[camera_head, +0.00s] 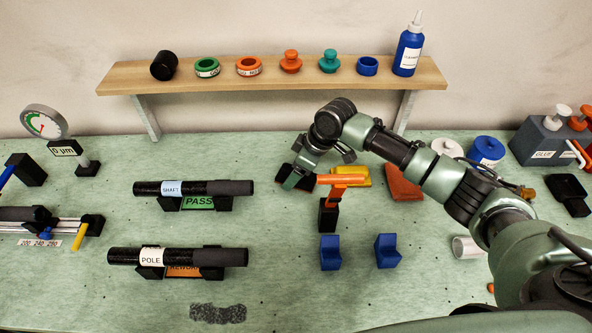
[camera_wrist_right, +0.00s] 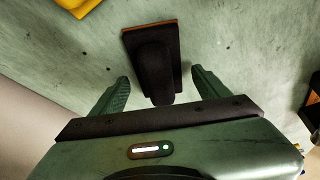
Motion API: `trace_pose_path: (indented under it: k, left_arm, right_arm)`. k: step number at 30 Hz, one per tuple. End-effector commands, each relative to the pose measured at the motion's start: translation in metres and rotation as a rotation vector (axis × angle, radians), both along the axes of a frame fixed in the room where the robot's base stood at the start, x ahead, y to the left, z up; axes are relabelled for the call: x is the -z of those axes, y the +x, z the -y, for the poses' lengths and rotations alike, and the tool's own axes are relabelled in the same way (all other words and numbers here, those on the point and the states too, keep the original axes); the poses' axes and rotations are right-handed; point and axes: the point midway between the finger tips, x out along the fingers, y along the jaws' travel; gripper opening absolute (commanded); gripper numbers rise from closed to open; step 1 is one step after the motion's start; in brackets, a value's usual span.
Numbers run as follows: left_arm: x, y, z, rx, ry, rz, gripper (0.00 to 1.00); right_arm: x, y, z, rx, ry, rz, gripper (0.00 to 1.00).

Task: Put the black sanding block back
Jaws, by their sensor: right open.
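The black sanding block (camera_head: 287,171) lies on the green bench, partly hidden behind my right gripper (camera_head: 298,180). In the right wrist view the block (camera_wrist_right: 152,58) shows a dark handle and a wider base with a thin orange-brown edge. My right gripper (camera_wrist_right: 160,82) is open, with one finger on each side of the block's near handle end. Gaps show between the fingers and the handle. My left gripper is not in view.
A yellow block (camera_head: 362,174) and a red-orange block (camera_head: 404,184) lie to the right. An orange tool on a black stand (camera_head: 328,216) is close to the gripper. Blue V-shaped supports (camera_head: 330,254) stand in front. Labelled black tubes (camera_head: 232,188) rest on the left.

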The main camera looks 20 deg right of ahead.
Motion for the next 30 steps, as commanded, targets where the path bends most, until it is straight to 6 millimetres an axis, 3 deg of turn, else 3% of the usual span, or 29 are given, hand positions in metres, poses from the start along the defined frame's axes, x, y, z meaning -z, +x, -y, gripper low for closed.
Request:
trace_pose_path:
  k: [16, 21, 30]
  left_arm:
    - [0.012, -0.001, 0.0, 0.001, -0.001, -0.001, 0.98]
    - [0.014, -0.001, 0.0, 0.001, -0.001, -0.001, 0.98]
    - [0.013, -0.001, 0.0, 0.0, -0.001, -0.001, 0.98]
  right_arm:
    - [-0.093, -0.024, 0.031, 0.001, 0.0, 0.002, 0.76]
    - [-0.106, -0.028, 0.036, 0.0, -0.001, -0.001, 0.76]
    - [-0.109, -0.028, 0.036, 0.0, -0.001, -0.001, 0.76]
